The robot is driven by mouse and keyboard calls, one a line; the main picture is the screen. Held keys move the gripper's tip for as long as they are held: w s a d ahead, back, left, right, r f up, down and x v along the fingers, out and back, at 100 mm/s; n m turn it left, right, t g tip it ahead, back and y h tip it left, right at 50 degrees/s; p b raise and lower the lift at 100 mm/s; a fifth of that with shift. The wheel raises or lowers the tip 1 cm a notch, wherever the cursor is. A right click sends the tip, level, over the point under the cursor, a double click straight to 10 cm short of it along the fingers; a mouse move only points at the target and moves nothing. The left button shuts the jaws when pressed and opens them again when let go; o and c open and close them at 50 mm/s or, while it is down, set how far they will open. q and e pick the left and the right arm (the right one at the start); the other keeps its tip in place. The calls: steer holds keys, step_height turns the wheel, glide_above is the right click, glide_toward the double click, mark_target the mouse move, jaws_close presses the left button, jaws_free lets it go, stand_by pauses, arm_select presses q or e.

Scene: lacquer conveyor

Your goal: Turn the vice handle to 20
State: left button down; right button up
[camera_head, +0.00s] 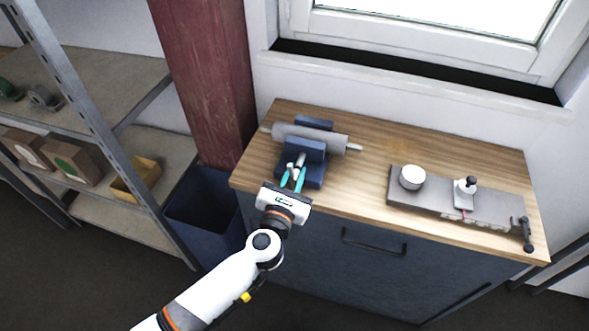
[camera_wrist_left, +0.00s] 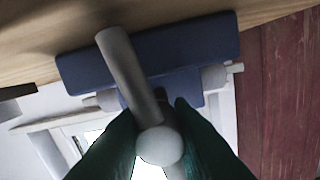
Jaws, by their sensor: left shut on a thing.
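The blue vice (camera_head: 312,152) stands near the left end of the wooden worktop, with a grey roller (camera_head: 326,137) lying across it. It also shows in the left wrist view (camera_wrist_left: 205,42). My left gripper (camera_head: 293,178) reaches its front, teal fingers forward. In the left wrist view the fingers (camera_wrist_left: 158,125) are shut around the pale grey vice handle (camera_wrist_left: 125,65), a bar with a round knob at the near end. The bar is tilted in that view. The fingers and the hand hide part of the handle. No scale or number on the vice is readable. My right gripper is in no view.
A grey slide unit (camera_head: 430,205) with a white round knob (camera_head: 412,177) and a black crank (camera_head: 526,234) sits on the right of the worktop (camera_head: 365,185). The worktop between is clear. A dark blue bin (camera_head: 205,215) and metal shelves (camera_head: 90,70) stand left.

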arm_select(q)
steer(key=m+p, duration=0.3)
steer(key=m, duration=0.1)
steer(key=shift+r+m, duration=0.15)
steer(key=shift+m, duration=0.15)
steer(key=m+p, duration=0.2)
steer(key=m, duration=0.2)
steer(key=shift+m, duration=0.3)
steer(key=m+p, duration=0.2)
steer(key=m, duration=0.3)
steer(key=shift+d+m, duration=0.1)
steer(key=shift+m, duration=0.2)
steer(key=m+p, duration=0.1)
steer(key=m, duration=0.4)
steer(key=shift+f, duration=0.2)
steer(key=shift+m, duration=0.3)
steer(key=shift+f, duration=0.1)
steer(key=c, duration=1.3)
jaws_free()
steer(key=shift+s, duration=0.1)
steer(key=shift+s+f, duration=0.1)
steer(key=shift+f, duration=0.05)
